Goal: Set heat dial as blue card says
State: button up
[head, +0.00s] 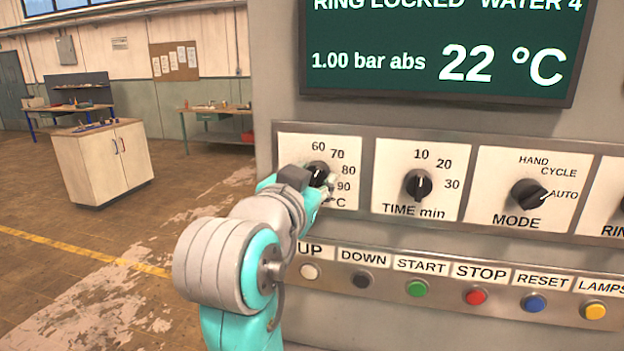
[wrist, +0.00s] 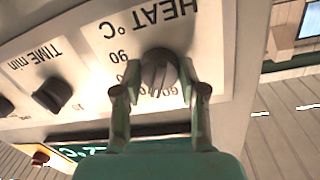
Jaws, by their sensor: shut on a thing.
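The heat dial (head: 317,172) is a dark round knob on a white plate marked 60, 70, 80, 90 and °C. In the wrist view the dial (wrist: 157,74) appears upside down under the word HEAT. My gripper (wrist: 160,90) is shut on it, with one finger on each side. In the head view my gripper (head: 311,182) covers the left and lower parts of the dial and plate. The dial's pale mark seems to point roughly up, but I cannot tell its exact number. No blue card is in view.
The time dial (head: 418,185) and mode dial (head: 529,194) are to the right. Below runs a row of buttons, including a green one (head: 417,288) and a red one (head: 475,296). A screen (head: 440,65) above reads 22 °C. Open floor and a cabinet (head: 100,165) lie left.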

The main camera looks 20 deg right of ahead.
jog(key=shift+m, duration=1)
jog(key=o, duration=1.2)
jog(key=shift+c, duration=0.2)
jog(key=v, duration=1.2)
jog(key=shift+s+r, duration=0.1)
